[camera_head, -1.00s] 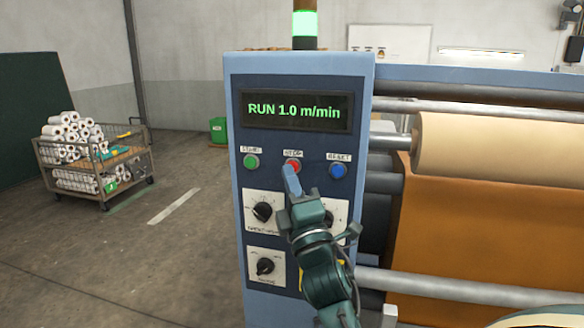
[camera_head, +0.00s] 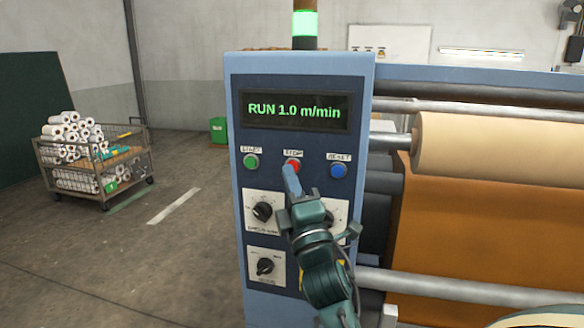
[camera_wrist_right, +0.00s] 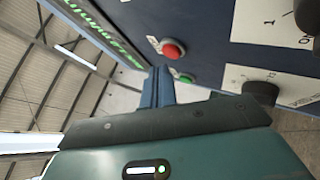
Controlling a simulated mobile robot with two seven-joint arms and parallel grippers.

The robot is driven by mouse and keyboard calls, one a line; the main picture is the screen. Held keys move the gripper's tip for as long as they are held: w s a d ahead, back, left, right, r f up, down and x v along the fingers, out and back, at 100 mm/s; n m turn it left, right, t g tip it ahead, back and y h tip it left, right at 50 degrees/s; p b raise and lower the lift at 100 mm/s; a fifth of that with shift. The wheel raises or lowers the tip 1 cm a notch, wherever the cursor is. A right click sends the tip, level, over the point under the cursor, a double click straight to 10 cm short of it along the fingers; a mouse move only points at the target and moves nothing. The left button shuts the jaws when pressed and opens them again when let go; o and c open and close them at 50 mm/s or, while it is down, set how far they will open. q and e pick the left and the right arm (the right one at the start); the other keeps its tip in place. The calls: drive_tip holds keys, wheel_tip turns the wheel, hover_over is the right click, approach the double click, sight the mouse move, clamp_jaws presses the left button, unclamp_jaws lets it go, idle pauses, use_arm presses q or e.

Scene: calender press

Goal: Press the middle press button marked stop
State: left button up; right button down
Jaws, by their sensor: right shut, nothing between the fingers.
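The red stop button (camera_head: 292,164) sits in the middle of a row of three on the blue control panel, under a label reading STOP. The green start button (camera_head: 251,161) is to its left and the blue reset button (camera_head: 338,170) to its right. My right gripper (camera_head: 289,172) is shut and empty, its blue fingertips just below the red button and overlapping its lower edge. In the right wrist view the red button (camera_wrist_right: 173,50) stands clear of the fingers (camera_wrist_right: 158,82), with a gap. The display (camera_head: 295,110) reads RUN 1.0 m/min. My left gripper is not seen.
Two dark knobs (camera_head: 263,211) (camera_head: 265,266) are on white plates below the buttons. Rollers with a tan web (camera_head: 495,150) lie right of the panel. A cart of white rolls (camera_head: 95,160) stands at the left. The stack light (camera_head: 304,23) is lit green.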

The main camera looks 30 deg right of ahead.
idle(0.5)
drive_tip(key=shift+w+d, duration=0.3)
drive_tip(key=shift+w+d, duration=0.2)
drive_tip(key=shift+d, duration=0.1)
idle(0.6)
drive_tip(key=shift+a, duration=0.1)
drive_tip(key=shift+s+a, duration=0.5)
idle(0.4)
drive_tip(key=shift+s+a, duration=1.65)
drive_tip(key=shift+a, duration=0.3)
drive_tip(key=shift+f, duration=0.1)
